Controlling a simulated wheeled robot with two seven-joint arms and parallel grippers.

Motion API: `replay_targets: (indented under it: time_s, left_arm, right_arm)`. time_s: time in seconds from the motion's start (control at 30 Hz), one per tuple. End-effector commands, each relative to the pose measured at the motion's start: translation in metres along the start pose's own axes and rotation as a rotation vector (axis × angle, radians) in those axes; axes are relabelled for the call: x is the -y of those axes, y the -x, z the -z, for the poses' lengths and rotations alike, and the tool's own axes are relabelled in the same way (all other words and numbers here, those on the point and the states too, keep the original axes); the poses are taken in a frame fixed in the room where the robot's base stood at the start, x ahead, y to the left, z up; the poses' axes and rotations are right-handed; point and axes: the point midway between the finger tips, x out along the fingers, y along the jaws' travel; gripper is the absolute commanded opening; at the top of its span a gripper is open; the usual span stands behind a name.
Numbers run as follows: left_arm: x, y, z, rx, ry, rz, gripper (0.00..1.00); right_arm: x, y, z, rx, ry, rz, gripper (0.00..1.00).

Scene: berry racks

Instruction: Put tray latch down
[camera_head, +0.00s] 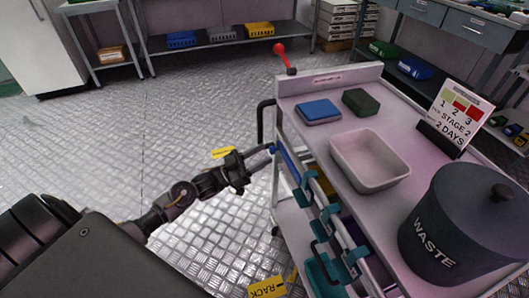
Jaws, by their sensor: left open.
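A lever with a red ball knob (280,48) stands up, slightly tilted, at the far left corner of the white cart (318,88). It may be the tray latch; no label confirms this. Teal hook-like brackets (301,193) line the cart's left side, with trays partly hidden behind them. My left gripper (268,151) is open at the cart's left side, below the top and below the lever. Its fingertips are close to the blue-edged side rail (287,163); I cannot tell whether they touch. My right gripper is out of view.
On the cart top are a blue sponge-like block (318,111), a green block (361,102), an empty pale bin (369,160), a stage sign (455,115) and a dark waste bin (464,225). A black handle (261,122) sticks out at left.

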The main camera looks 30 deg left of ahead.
Motion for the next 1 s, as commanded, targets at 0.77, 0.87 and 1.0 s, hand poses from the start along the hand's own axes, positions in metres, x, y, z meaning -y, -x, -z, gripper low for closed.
replay_targets:
  time_s: [0.77, 0.87, 1.0]
  left_arm:
    - [0.0, -0.019, 0.0, 0.001, 0.0, 0.001, 0.12]
    - [0.0, -0.019, 0.0, 0.001, 0.0, 0.001, 0.0]
    - [0.003, -0.017, 0.0, 0.002, -0.001, 0.001, 0.0]
  right_arm:
    - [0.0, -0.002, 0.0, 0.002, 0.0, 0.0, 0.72]
    - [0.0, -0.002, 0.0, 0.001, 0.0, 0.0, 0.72]
    - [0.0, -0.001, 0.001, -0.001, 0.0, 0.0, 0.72]
